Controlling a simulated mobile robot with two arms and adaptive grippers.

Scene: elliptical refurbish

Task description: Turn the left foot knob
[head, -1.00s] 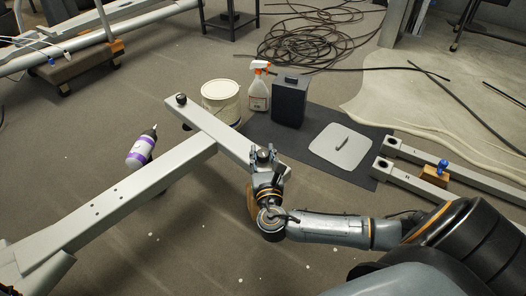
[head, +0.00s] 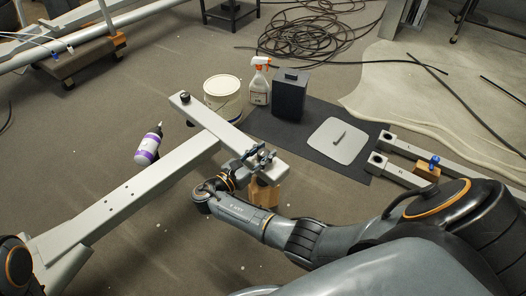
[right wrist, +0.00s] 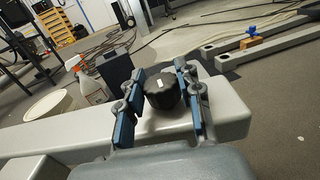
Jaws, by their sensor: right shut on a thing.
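A pale grey crossbar (head: 222,133) of the elliptical frame lies across the middle of the head view. A dark knob (head: 185,97) tops its far end. My right gripper (head: 262,158) is at the near end. In the right wrist view, a round black knob (right wrist: 162,91) with a small white mark sits between the blue-padded fingers of this gripper (right wrist: 160,100), which is shut on it. That near knob is mostly hidden by the fingers in the head view. My left gripper is out of view.
A wooden block (head: 266,194) is beneath the bar's near end. A purple-white bottle (head: 148,147) lies beside the long beam (head: 130,193). A white bucket (head: 223,103), spray bottle (head: 259,84) and dark box (head: 290,95) stand behind. A grey panel (head: 338,141) lies on a dark mat.

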